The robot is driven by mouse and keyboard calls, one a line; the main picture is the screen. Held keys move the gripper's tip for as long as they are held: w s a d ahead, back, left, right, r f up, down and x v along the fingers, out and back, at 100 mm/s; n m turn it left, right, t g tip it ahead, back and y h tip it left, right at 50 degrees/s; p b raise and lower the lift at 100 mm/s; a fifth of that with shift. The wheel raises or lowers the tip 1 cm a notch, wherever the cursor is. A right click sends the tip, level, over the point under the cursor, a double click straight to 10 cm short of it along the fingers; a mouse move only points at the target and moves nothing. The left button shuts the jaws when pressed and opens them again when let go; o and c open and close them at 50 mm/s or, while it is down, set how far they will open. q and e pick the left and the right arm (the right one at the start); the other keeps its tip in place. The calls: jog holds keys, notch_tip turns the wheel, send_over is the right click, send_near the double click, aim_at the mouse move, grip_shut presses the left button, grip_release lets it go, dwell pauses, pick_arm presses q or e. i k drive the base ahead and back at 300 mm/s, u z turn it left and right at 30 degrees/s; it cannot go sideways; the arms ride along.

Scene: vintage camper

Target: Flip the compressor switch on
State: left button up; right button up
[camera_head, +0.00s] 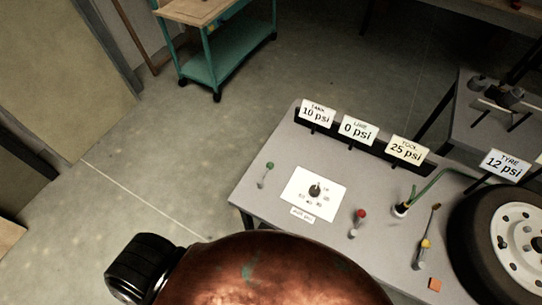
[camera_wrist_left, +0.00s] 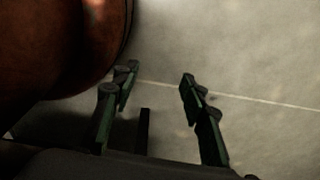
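A rounded copper-coloured tank (camera_head: 262,272), perhaps the compressor, fills the bottom of the head view, with a black wheel-like part (camera_head: 145,268) at its left. I cannot tell which control is the compressor switch. In the left wrist view my left gripper (camera_wrist_left: 158,75) is open and empty, beside a reddish-brown rounded surface (camera_wrist_left: 60,45) above the floor. My right gripper is not in view.
Signs read tank 10 psi (camera_head: 317,113), line 0 psi (camera_head: 358,131), tool 25 psi (camera_head: 406,150) and tyre 12 psi (camera_head: 506,165). A tyre (camera_head: 468,235) lies at the right, near a green hose (camera_head: 428,185). A teal trolley (camera_head: 222,62) stands behind. The left floor is clear.

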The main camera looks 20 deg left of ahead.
aim_at(270, 165)
jog(key=k, duration=1.3)
jog(key=u, duration=0.65)
jog(key=i, duration=1.2)
jog(key=z, duration=0.15)
